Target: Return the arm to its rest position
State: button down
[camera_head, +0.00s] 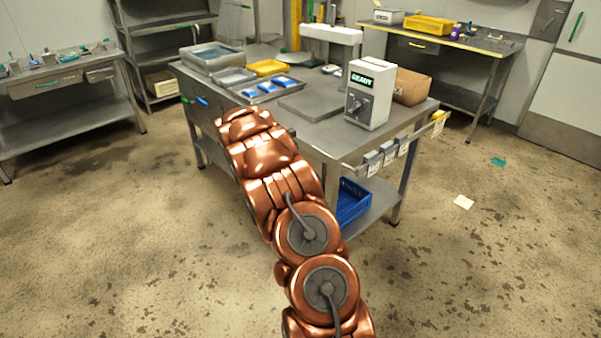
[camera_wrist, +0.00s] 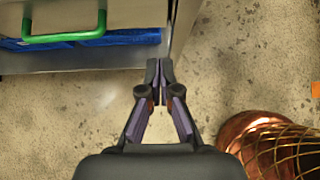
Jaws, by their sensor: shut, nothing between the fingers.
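My copper-coloured arm reaches from the bottom of the head view up to the left front of the steel table (camera_head: 330,130). Its far end is at the table's left side, and my gripper is hidden there. In the wrist view my gripper (camera_wrist: 160,68) is shut and empty, with its fingertips together over the speckled floor. A green handle (camera_wrist: 62,28) on a steel front, with blue items (camera_wrist: 110,38) behind it, is at the upper left of the wrist view, apart from the fingers. A copper part of my own body shows at the lower right.
The table bears a grey control box reading READY (camera_head: 368,92), a cardboard box (camera_head: 410,86), a tray with blue packs (camera_head: 285,84) and a yellow tray (camera_head: 268,67). A blue crate (camera_head: 352,203) sits on its lower shelf. The floor at right (camera_head: 480,270) is mostly clear.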

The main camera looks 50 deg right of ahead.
jog(key=shift+v, duration=0.85)
jog(key=s+a+r+m+y+p, duration=0.15)
jog(key=s+a+r+m, duration=0.25)
jog(key=s+a+r, duration=0.45)
jog(key=s+a+r+m+y, duration=0.2)
jog(key=s+a+r+m, duration=0.3)
jog(key=a, duration=0.6)
jog(key=s+a+r+m+y+p, duration=0.2)
jog(key=s+a+m+y, duration=0.3)
jog(key=s+a, duration=2)
jog(key=a+m, duration=0.1)
jog(key=m, duration=0.1)
jog(key=shift+r+m+g, duration=0.15)
jog(key=shift+m+g, duration=0.25)
jog(key=shift+a+y, duration=0.15)
jog(key=shift+y, duration=0.1)
